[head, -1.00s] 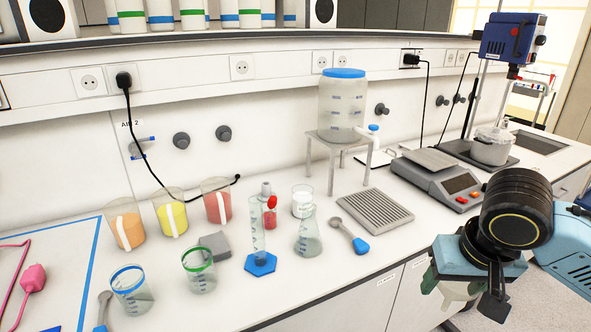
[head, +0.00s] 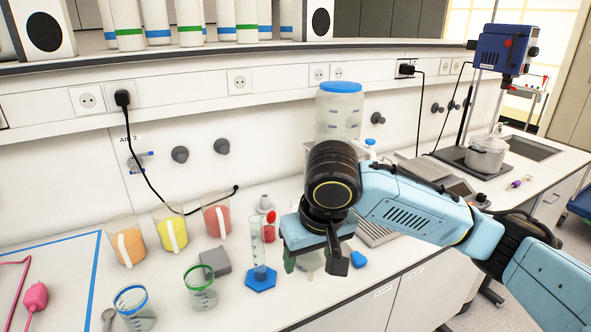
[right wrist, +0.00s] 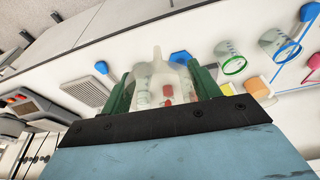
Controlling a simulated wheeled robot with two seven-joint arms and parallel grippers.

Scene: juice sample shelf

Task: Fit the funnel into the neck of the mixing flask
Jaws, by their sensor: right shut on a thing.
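My right gripper (head: 311,258) is over the counter's front part, in front of the mixing flask's place. In the right wrist view its green fingers (right wrist: 162,90) are shut on the translucent funnel (right wrist: 165,80), whose narrow spout points away from the wrist. The clear conical mixing flask (head: 309,268) is mostly hidden behind and below the gripper in the head view. Only a pale glassy patch shows there, and funnel and flask are hard to tell apart. I cannot see whether the spout touches the flask's neck. My left gripper is not in view.
A graduated cylinder (head: 257,245) with a blue foot and a red-capped bottle (head: 269,228) stand close left of the gripper. Two empty beakers, a grey block (head: 215,261) and juice beakers (head: 172,233) stand further left. A blue-handled spoon (head: 358,259) lies just right.

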